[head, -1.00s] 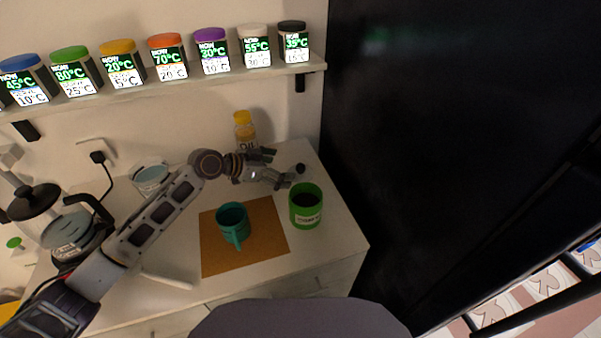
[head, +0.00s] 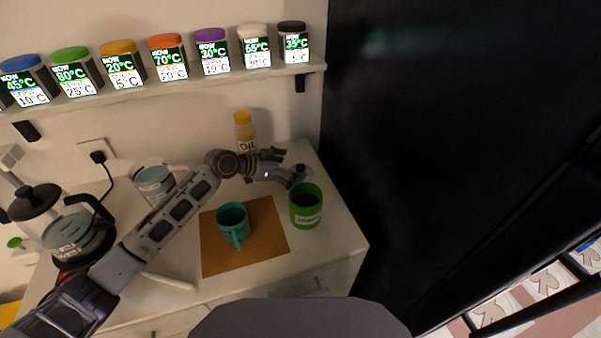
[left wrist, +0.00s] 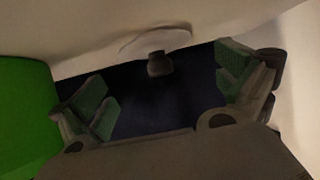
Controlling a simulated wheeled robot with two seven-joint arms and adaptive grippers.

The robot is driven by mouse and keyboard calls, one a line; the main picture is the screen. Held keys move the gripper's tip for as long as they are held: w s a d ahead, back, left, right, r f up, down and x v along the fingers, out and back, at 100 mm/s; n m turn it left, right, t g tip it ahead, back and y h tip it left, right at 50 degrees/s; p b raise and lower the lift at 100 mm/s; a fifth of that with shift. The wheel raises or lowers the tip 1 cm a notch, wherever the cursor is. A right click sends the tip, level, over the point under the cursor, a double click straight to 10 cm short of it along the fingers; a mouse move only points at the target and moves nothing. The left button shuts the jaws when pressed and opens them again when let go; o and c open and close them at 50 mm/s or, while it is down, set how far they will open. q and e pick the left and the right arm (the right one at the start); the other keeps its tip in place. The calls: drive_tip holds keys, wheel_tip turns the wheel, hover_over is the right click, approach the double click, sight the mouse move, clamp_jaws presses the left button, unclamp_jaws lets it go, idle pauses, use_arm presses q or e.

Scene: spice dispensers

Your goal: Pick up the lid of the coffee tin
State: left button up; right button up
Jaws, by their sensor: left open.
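The green coffee tin (head: 306,207) stands open-topped at the right of the counter, its inside dark. In the left wrist view its green side (left wrist: 25,120) fills the left edge. What looks like its lid, a pale disc with a dark knob (head: 300,168), is behind the tin, partly hidden by my gripper. In the left wrist view the knob (left wrist: 160,66) shows ahead, between the fingers, under the pale disc (left wrist: 155,41). My left gripper (head: 288,166) is open, its fingers either side of the knob's line; contact does not show. My right gripper is out of view.
A teal mug (head: 233,224) stands on a brown mat (head: 265,245) left of the tin. An oil bottle (head: 244,134) is behind my left wrist. A coffee press (head: 70,225) stands at left. Spice jars line the shelf (head: 180,82) above. A dark panel (head: 430,150) rises at right.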

sight(298, 167)
use_arm(q)
drive_tip(key=x, duration=0.2)
drive_tip(key=shift+w+d, duration=0.15)
drive_tip(key=shift+d, duration=0.2)
drive_tip(key=shift+w+d+f, duration=0.25)
drive_tip(key=shift+d, duration=0.2)
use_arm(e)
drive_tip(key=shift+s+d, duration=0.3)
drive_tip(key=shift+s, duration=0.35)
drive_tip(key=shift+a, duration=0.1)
use_arm(q)
drive_tip(key=c, duration=1)
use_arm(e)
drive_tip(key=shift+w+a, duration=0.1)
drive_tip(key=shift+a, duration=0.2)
